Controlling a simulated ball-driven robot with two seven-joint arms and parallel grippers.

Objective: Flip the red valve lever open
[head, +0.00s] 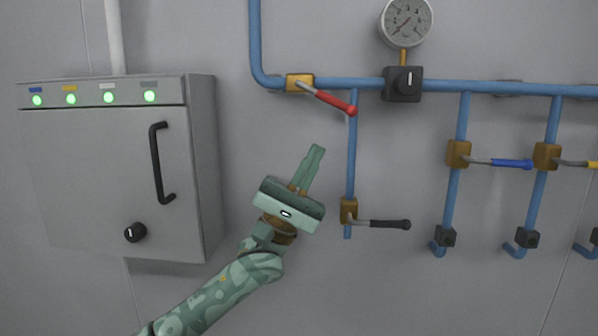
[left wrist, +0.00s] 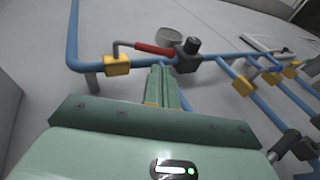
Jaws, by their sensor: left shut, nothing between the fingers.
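The red valve lever (head: 331,101) is on a brass valve body (head: 300,83) on the upper horizontal blue pipe in the head view. It slants down to the right from the valve, its tip near the pipe junction. In the left wrist view the red lever (left wrist: 154,49) shows beyond the fingers. My left gripper (head: 317,150) is shut and empty, below the red lever and apart from it in the head view. Its fingers show in the left wrist view (left wrist: 160,72), pointing toward the lever. My right gripper is not in view.
A grey cabinet (head: 90,180) with a black handle stands at the left. A black-handled lever (head: 383,223) is right of my gripper. A blue lever (head: 511,163) and a yellow lever (head: 578,163) are further right. A gauge (head: 405,20) and black knob (head: 403,84) are above.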

